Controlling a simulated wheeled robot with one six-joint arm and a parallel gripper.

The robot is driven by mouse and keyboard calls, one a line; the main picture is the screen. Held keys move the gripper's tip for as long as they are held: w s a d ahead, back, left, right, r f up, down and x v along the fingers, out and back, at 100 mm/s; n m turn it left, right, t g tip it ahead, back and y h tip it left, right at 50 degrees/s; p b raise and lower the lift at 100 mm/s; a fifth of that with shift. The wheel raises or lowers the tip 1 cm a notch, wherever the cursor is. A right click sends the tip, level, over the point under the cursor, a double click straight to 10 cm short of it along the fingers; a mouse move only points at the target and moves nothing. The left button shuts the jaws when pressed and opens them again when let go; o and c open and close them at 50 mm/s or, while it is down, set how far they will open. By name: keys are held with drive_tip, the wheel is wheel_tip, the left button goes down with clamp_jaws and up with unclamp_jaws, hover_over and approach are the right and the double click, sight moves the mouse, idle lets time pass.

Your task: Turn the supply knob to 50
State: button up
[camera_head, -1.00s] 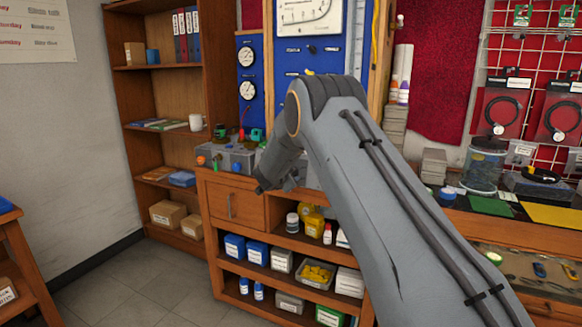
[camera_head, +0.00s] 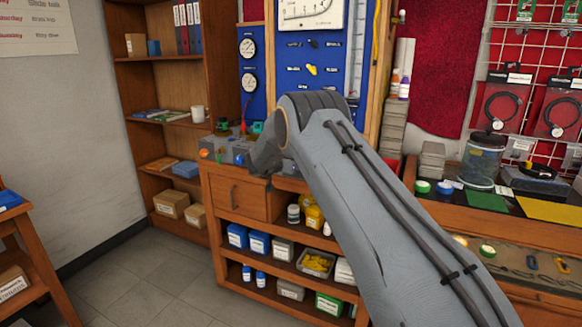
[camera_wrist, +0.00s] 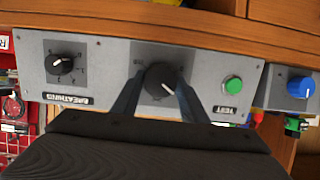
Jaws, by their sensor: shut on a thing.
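In the wrist view a black knob (camera_wrist: 162,80) sits on the middle of a grey panel (camera_wrist: 105,80). It has a white pointer line slanting toward the lower right of the picture. My gripper (camera_wrist: 157,88) has a finger on each side of this knob and is shut on it. The printing around the knob is mostly covered by the fingers, so its name and scale cannot be read. In the head view my arm hides the gripper and this knob; part of the grey control box (camera_head: 210,146) shows left of my wrist.
The wrist view is upside down. A smaller black knob (camera_wrist: 60,65) marked BREATHING is at left. A green button (camera_wrist: 233,84) marked TEST and a blue knob (camera_wrist: 299,87) are at right. In the head view a blue gauge board (camera_head: 310,68) rises behind the bench.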

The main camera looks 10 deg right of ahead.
drive_tip(key=shift+w+a+r+n, duration=0.1)
drive_tip(key=shift+a+n, duration=0.05)
drive_tip(key=shift+n, duration=0.25)
drive_tip(key=o, duration=1)
drive_tip(key=shift+o, duration=0.4)
drive_tip(key=b+v, duration=0.1)
drive_tip(key=v, duration=0.6)
drive_tip(key=shift+s+a, duration=0.2)
drive_tip(key=shift+s, duration=0.1)
drive_tip(key=shift+r, duration=0.1)
